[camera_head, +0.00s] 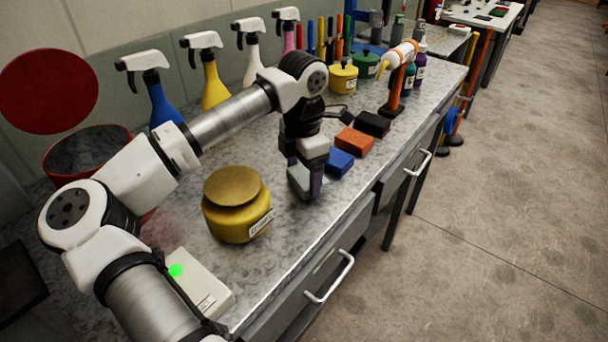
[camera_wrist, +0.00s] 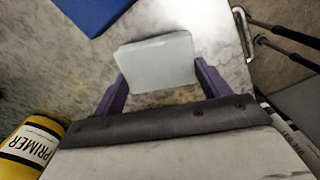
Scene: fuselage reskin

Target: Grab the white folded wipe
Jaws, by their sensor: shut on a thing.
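The white folded wipe (camera_wrist: 156,62) is a pale, flat block between my gripper's two purple fingers in the wrist view. My gripper (camera_wrist: 158,82) is shut on it, one finger at each side. In the head view my gripper (camera_head: 307,190) points down at the worktop, between the yellow pot and the blue block. The wipe (camera_head: 299,181) shows there only in part, low between the fingers. I cannot tell whether it touches the worktop.
A blue block (camera_head: 340,162), an orange block (camera_head: 354,141) and a black block (camera_head: 372,123) lie in a row beyond my gripper. A yellow primer pot (camera_head: 236,212) stands to its left. Several spray bottles line the wall. The worktop's front edge is close on the right.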

